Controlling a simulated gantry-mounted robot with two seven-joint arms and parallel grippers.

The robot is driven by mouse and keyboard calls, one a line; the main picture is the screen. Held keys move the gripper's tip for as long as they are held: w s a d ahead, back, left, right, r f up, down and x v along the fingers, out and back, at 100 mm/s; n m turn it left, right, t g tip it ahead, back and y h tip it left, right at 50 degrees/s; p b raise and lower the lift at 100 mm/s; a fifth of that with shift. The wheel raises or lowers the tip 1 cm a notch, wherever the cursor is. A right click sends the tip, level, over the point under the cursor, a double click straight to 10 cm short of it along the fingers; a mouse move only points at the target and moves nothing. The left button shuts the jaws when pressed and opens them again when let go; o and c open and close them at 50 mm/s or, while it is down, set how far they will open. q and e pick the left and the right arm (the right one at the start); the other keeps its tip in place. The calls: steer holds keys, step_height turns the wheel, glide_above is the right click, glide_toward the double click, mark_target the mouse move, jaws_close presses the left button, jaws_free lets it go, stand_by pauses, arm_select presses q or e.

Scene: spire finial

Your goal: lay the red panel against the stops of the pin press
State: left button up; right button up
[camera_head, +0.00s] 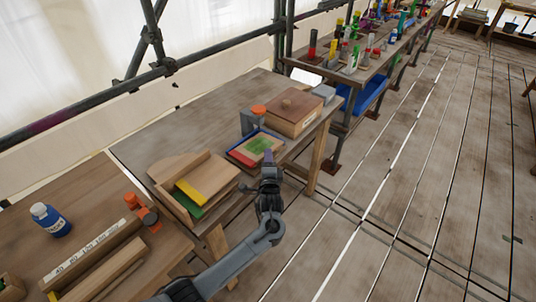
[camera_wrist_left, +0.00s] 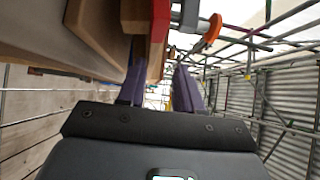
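The pin press (camera_head: 250,119) is a grey clamp with an orange knob at the middle of the bench; it also shows in the left wrist view (camera_wrist_left: 190,14). In front of it lies a flat piece with blue edges and a green centre. The red panel (camera_head: 240,157) shows as a red strip at its near left edge, and as an upright red edge (camera_wrist_left: 158,35) in the left wrist view. My left gripper (camera_head: 267,157) is at the bench's front edge, fingers apart, with the red edge at or just beyond the finger gap (camera_wrist_left: 160,80). Contact with the stops is hidden. My right gripper is out of view.
A wooden rack (camera_head: 170,172) holding a yellow panel (camera_head: 206,176) and a green panel (camera_head: 188,198) stands left. A lidded wooden box (camera_head: 290,110) stands right of the press. A blue bottle (camera_head: 50,220) is on the near bench. The back of the middle bench is clear.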

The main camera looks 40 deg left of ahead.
arm_select(q)
steer(key=s+d+f+n+g+h+p, duration=0.1)
steer(key=s+d+f+n+h, duration=0.15)
steer(key=s+d, duration=0.35)
steer(key=s+d+f+n+g+h, duration=0.1)
steer(key=s+d+f+g+h, duration=0.15)
steer(key=s+d+h, duration=0.4)
steer(key=s+d+f+n+g+h+p, duration=0.1)
steer(key=s+d+f, duration=0.3)
steer(key=s, duration=0.4)
steer(key=s+d+r+n+g+h, duration=0.1)
steer(key=s+g, duration=0.1)
steer(key=s, duration=0.7)
steer(key=s+d+r+n+g, duration=0.2)
steer(key=s+g, duration=0.1)
steer(key=s, duration=0.7)
steer(key=shift+g+h, duration=0.35)
steer(key=shift+h, duration=0.05)
steer(key=shift+n, duration=0.25)
